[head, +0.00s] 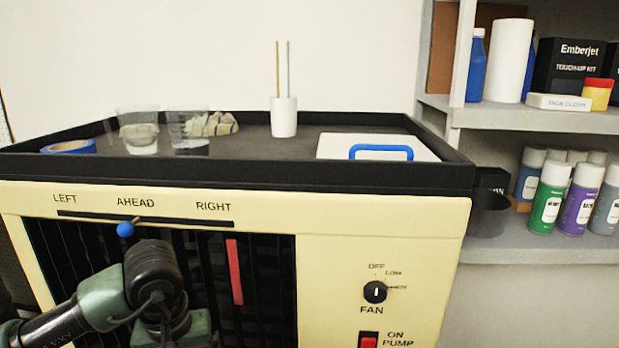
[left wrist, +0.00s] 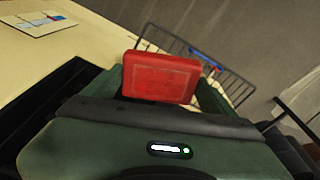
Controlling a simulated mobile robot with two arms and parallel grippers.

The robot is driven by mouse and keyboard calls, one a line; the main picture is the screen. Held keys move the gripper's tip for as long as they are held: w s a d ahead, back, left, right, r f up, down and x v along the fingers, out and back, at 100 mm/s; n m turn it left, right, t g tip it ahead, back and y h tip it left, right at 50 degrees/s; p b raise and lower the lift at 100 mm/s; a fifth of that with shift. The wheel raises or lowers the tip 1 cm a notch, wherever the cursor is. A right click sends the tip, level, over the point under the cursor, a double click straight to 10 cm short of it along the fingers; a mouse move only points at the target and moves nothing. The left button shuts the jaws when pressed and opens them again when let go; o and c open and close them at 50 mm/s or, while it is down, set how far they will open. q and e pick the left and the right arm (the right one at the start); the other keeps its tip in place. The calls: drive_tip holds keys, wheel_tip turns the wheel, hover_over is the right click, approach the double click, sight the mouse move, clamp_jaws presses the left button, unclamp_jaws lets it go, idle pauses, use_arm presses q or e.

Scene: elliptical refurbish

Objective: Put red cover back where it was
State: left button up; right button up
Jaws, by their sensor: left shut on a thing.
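The red cover (left wrist: 160,78) is a small red block-like piece in the left wrist view. My left gripper (left wrist: 165,92) is shut on it, with a green finger on either side. Beyond it, the left wrist view shows a cream surface and a wire basket or rack. In the head view my left arm reaches in at the lower left, in front of the dark louvre of a cream machine. Its fingertips and the cover are hidden or out of frame there. My right gripper is not in view.
The cream machine (head: 395,225) has a blue-tipped lever (head: 125,229), a red strip (head: 234,270), a fan knob (head: 375,292) and a red pump switch (head: 368,342). Its black top tray (head: 250,172) holds cups, tape and a white lid. Shelves (head: 540,118) stand at right. A wire basket (left wrist: 235,88) lies beyond the cover.

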use_arm(q)
drive_tip(key=s+d+m, duration=0.1)
drive_tip(key=s+d+r+m, duration=0.1)
drive_tip(key=m, duration=0.1)
drive_tip(key=shift+s+r+p, duration=0.1)
drive_tip(key=shift+r+p, duration=0.35)
drive_tip(key=shift+p, duration=0.15)
use_arm(e)
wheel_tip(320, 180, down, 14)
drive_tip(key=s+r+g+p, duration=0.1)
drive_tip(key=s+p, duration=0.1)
drive_tip(key=p, duration=0.9)
use_arm(q)
drive_tip(key=s+r+p, duration=0.3)
drive_tip(key=r+p, duration=0.2)
drive_tip(key=r, duration=0.4)
drive_tip(key=s+r+p, duration=0.4)
drive_tip(key=r+p, duration=0.1)
drive_tip(key=r, duration=0.5)
drive_tip(key=shift+s+p, duration=0.3)
drive_tip(key=shift+p, duration=0.1)
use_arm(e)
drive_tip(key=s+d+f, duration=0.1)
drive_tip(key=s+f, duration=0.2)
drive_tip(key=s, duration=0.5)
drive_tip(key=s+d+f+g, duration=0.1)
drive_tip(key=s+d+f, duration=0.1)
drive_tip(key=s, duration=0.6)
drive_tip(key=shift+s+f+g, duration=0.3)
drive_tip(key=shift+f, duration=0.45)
